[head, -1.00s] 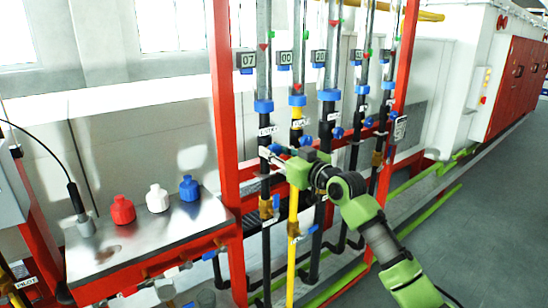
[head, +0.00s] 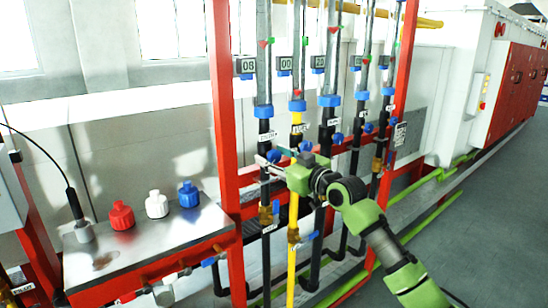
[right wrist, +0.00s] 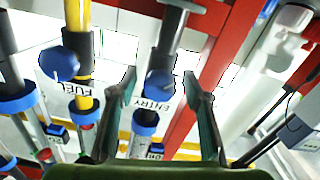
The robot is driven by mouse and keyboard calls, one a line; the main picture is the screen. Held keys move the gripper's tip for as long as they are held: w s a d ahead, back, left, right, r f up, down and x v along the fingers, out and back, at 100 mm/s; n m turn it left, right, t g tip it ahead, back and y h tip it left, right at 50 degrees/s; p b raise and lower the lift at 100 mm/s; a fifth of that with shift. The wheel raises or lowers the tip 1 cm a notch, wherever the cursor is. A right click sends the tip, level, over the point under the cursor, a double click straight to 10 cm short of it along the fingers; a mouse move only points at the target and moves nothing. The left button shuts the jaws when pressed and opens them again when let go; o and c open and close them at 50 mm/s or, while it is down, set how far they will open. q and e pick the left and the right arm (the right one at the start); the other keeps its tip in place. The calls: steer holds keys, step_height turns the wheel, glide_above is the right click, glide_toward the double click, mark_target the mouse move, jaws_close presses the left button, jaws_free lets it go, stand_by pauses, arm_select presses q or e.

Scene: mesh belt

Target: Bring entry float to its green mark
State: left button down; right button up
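The entry tube (head: 263,85) is the leftmost of several upright flow tubes in the head view. A small red pointer (head: 263,43) sits high on it; its green mark is too small to place surely. Its display (head: 245,66) seems to read 06. In the right wrist view the ENTRY label (right wrist: 155,104) is upside down, by a blue knob (right wrist: 160,83). My right gripper (head: 266,158) is at this pipe; its fingers also show in the wrist view (right wrist: 159,85), apart, one on each side of the knob, with gaps visible. My left gripper is not in view.
The neighbouring fuel pipe (right wrist: 84,93) has its own blue knob (right wrist: 60,64) close by. A red frame post (head: 226,150) stands left of the tubes. A metal bench (head: 150,245) holds red, white and blue bottles. Open floor (head: 470,235) lies at the right.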

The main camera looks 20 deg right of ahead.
steer(key=shift+s, duration=0.1)
steer(key=v, duration=1.1)
steer(key=shift+s+d, duration=0.15)
steer(key=shift+s, duration=0.25)
